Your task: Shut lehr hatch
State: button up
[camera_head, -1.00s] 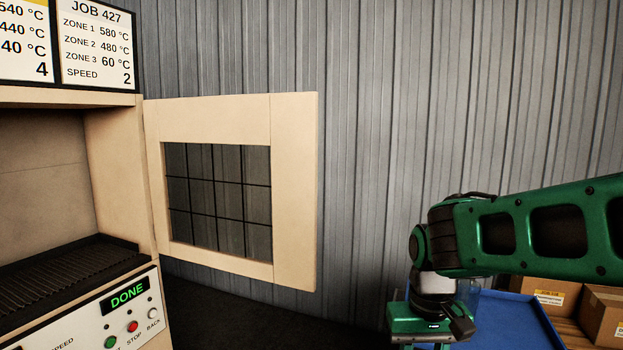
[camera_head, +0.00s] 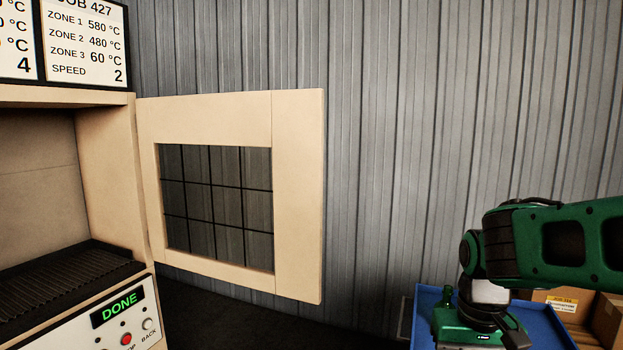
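The lehr hatch (camera_head: 298,190) is a cream door with a dark gridded window. It stands swung wide open, hinged at the right side of the lehr opening (camera_head: 108,190). The lehr's dark ribbed conveyor bed (camera_head: 60,282) shows inside the opening. My green arm reaches in from the right edge, well to the right of the hatch and apart from it. Its wrist hangs down at the lower right. The fingertips of my gripper are out of the picture below the wrist.
A grey corrugated wall (camera_head: 400,130) closes off the back. The space between hatch and arm is clear.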

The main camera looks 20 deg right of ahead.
aim_at(291, 123)
jog(key=i, duration=0.9)
jog(key=u, duration=0.05)
